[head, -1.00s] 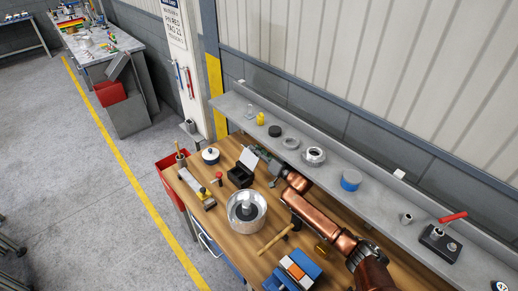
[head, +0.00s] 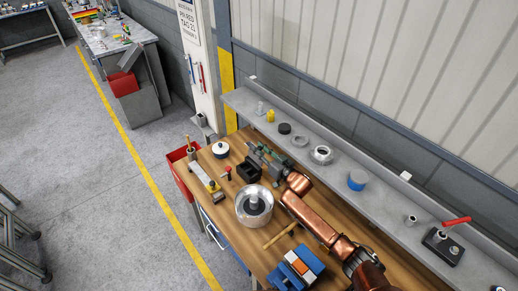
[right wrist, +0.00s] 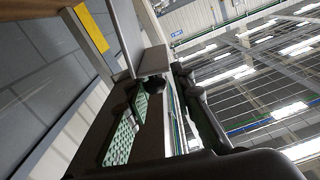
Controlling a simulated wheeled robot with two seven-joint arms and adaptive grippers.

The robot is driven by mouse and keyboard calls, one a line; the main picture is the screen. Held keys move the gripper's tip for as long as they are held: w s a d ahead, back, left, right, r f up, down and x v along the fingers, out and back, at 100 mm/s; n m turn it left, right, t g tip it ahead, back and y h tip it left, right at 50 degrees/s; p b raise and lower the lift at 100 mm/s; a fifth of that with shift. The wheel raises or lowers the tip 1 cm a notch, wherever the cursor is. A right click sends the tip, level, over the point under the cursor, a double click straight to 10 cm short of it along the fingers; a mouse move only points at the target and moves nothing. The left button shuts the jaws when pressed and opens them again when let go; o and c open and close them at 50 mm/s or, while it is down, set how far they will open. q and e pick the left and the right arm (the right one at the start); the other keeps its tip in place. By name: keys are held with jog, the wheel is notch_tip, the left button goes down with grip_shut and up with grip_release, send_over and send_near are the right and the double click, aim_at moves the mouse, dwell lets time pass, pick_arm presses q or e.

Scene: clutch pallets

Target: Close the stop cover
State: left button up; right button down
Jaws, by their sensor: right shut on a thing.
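A small black box (head: 248,171) stands on the wooden bench, behind the metal pot. The light cover plate that stood up at it earlier cannot be made out now in the head view. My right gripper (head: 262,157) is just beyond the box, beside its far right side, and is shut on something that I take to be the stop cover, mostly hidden. In the right wrist view its green-padded fingers (right wrist: 130,130) show close to a grey plate, seen nearly edge-on. My left gripper is not in view.
A metal pot (head: 254,206) stands in front of the box, with a white round container (head: 220,149) to the left. A wooden handle (head: 280,236) and a blue-orange block (head: 297,268) lie nearer. The grey shelf (head: 385,192) behind holds several parts.

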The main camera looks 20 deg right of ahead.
jog(key=shift+d+f, duration=0.2)
jog(key=shift+f, duration=0.3)
jog(key=c, duration=1.9)
grip_release()
jog(key=shift+o, duration=0.3)
jog(key=shift+r, duration=0.2)
jog(key=shift+a+r, duration=0.1)
jog(key=v, duration=1.2)
